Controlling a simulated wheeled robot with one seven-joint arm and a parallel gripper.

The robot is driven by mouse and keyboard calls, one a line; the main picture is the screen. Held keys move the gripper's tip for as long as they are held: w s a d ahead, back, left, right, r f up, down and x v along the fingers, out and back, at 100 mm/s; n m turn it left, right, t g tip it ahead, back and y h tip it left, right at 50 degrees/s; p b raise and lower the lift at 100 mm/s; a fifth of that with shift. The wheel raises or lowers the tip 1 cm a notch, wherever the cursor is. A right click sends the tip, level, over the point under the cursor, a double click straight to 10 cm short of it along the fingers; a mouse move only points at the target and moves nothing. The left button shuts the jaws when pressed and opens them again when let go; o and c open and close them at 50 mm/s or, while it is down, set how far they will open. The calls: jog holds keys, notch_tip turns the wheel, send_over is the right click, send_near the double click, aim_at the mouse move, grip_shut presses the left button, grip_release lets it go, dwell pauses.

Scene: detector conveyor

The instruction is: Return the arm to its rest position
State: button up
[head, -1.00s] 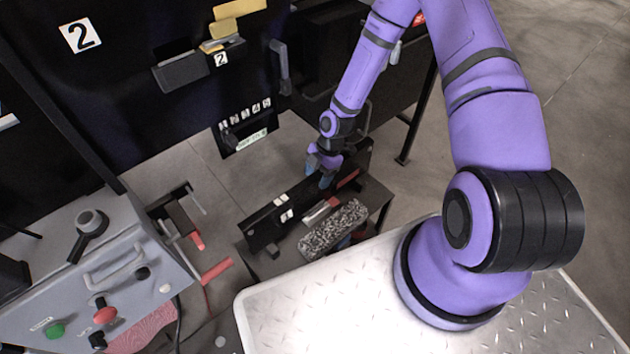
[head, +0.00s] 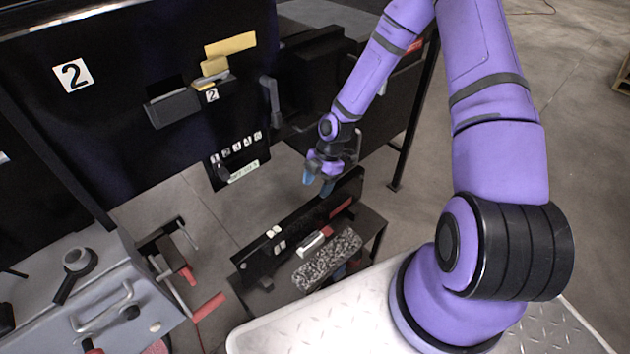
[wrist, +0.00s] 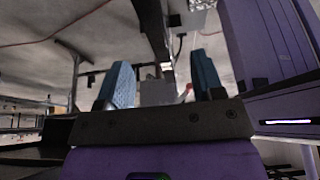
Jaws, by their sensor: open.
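My purple arm reaches over the metal plate toward the black machine. My gripper (head: 318,184) hangs just above the back of the small dark table, over the black slotted bar, with its blue fingertips pointing down. In the wrist view my gripper (wrist: 162,88) has its two blue fingers wide apart, with nothing between them. The wrist view looks past the fingers toward a pale ceiling or wall with a dark post.
A dark table (head: 372,232) holds a black bar (head: 262,262), a speckled grey block (head: 328,258) and a red-handled tool (head: 316,240). The black machine (head: 120,100) marked 2 stands behind. A grey control console (head: 90,300) is at lower left. Open floor lies right.

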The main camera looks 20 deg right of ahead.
jog(key=s+d+r+m+t+h, duration=0.1)
jog(key=s+d+r+m+h, duration=0.3)
jog(key=r, duration=1.1)
jog(key=d+r+m+t+h, duration=0.15)
jog(key=r+m, duration=0.45)
jog(key=r, duration=1)
jog(key=s+a+r+m+t+y, duration=0.1)
jog(key=s+r+m+t, duration=0.3)
jog(key=s+r+m, duration=0.7)
jog(key=s+a+r, duration=0.1)
jog(key=s+r, duration=0.5)
jog(key=s, duration=0.2)
jog(key=shift+s+m, duration=0.3)
jog(key=shift+a, duration=0.1)
